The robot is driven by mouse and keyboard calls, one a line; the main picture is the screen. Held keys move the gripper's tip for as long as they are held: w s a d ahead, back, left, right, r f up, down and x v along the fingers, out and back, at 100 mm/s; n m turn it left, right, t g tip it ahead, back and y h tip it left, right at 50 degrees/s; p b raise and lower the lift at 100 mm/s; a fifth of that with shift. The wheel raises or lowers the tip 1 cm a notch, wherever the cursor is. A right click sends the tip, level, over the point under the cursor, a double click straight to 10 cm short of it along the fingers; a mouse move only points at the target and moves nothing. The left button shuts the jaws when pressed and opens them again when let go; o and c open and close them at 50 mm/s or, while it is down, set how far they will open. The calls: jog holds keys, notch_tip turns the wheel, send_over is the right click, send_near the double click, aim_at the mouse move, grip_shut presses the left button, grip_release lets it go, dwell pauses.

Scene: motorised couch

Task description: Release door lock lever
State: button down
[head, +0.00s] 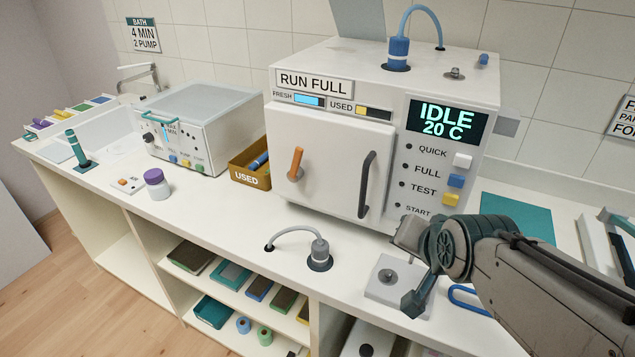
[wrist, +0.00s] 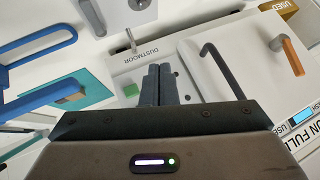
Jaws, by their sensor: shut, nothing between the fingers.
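The sterilizer-like cabinet has a white door (head: 330,150) that looks closed. An orange lever (head: 297,163) sits on the door's left side, standing near upright with a slight tilt. A dark bar handle (head: 367,185) is on the door's right side. In the wrist view the orange lever (wrist: 292,55) is at the upper right and the dark handle (wrist: 222,68) is nearer the middle. My gripper (wrist: 158,85) is shut and empty, with its fingers together. It is in front of the cabinet's right side, apart from the lever and the handle.
The display reads IDLE 20 C (head: 447,121), with buttons below it. A hose fitting (head: 319,254) stands on the counter before the door. A brown USED bin (head: 250,172) is left of the cabinet. A grey plate with a knob (head: 388,277) lies near my arm.

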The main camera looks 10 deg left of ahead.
aim_at(309, 170)
jog(key=w+a+m+t+y+b, duration=0.2)
jog(key=w+a+m+t+b, duration=0.1)
jog(key=w+a, duration=0.2)
jog(key=w+a+r+m+t+y+b, duration=0.1)
jog(key=w+a+m+t+y+b, duration=0.1)
jog(key=w+a+m+t+b, duration=0.1)
jog(key=w+a+m+t+y+b, duration=0.3)
jog(key=w+a+m+t, duration=0.1)
jog(key=w+a, duration=0.3)
jog(key=shift+w+a+r+m+b, duration=0.15)
jog(key=shift+a+m, duration=0.1)
jog(key=shift+a, duration=0.2)
jog(key=shift+s+a+r+m+b, duration=0.15)
jog(key=shift+a+m, duration=0.1)
jog(key=shift+a, duration=0.2)
jog(key=a, duration=0.1)
jog(key=w+a, duration=0.1)
jog(key=a+r+p, duration=0.1)
jog(key=shift+w+a, duration=0.2)
jog(key=shift+a, duration=0.15)
